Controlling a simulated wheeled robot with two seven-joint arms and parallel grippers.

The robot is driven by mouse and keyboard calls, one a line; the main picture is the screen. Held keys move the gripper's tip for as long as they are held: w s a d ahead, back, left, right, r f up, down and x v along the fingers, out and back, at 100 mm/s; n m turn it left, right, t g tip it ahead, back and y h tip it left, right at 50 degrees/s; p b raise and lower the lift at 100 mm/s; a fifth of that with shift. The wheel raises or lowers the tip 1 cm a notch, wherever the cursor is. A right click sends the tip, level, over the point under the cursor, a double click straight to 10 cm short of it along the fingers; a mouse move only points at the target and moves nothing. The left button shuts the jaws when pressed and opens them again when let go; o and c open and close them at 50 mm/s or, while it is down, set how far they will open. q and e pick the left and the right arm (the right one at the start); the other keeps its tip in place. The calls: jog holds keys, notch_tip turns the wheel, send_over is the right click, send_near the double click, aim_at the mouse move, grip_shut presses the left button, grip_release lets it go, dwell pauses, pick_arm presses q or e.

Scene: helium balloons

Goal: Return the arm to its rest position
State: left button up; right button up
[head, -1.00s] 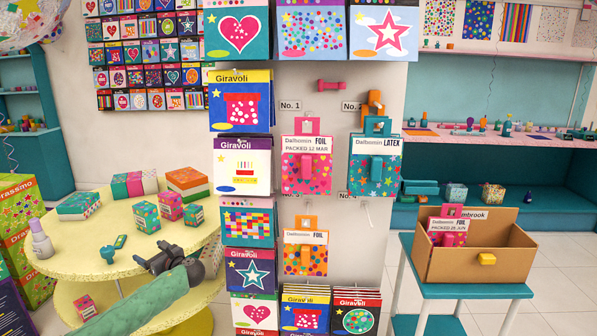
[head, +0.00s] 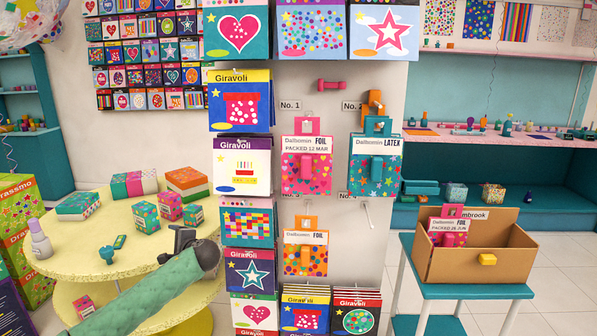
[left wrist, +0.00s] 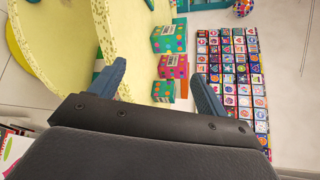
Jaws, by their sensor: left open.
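My left arm, in a green sleeve (head: 150,293), reaches in from the lower left of the head view. Its dark gripper (head: 183,238) is at the right edge of the yellow table, in front of the display column's left side, and is partly hidden behind the wrist. In the left wrist view the two blue-grey fingers (left wrist: 162,85) stand wide apart with nothing between them. Beyond them show patterned boxes (left wrist: 168,40) and the table edge. My right gripper is not in view.
The round yellow table (head: 75,240) holds several boxes and a bottle (head: 40,240). The display column (head: 345,265) carries hanging balloon packets. A cardboard box (head: 465,262) with a pink packet (head: 449,228) stands on a teal stool (head: 470,291) at right. Floor shows between column and stool.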

pick_arm(q)
jog(key=s+d+r+n+t+h, duration=0.1)
jog(key=s+d+r+n+h, duration=0.15)
jog(key=d, duration=0.45)
jog(key=s+d+f+n+g+h+p, duration=0.1)
jog(key=s+d+f+n+h+p, duration=0.25)
jog(key=s+d+h, duration=0.9)
jog(key=s+d+f+n+g+p, duration=0.1)
jog(key=s+f, duration=0.5)
jog(key=s, duration=0.9)
jog(key=s+d+f+n+g+y+p, duration=0.1)
jog(key=s+d+f+g, duration=0.2)
jog(key=s+f, duration=0.4)
jog(key=s+d+f+n+g+p, duration=0.1)
jog(key=s+f, duration=0.5)
jog(key=s, duration=1.7)
jog(key=d+g, duration=0.1)
jog(key=g, duration=0.1)
jog(key=shift+s+d+f+n+g+p, duration=0.15)
jog(key=shift+f+n+g+p, duration=0.15)
jog(key=shift+n+p, duration=0.1)
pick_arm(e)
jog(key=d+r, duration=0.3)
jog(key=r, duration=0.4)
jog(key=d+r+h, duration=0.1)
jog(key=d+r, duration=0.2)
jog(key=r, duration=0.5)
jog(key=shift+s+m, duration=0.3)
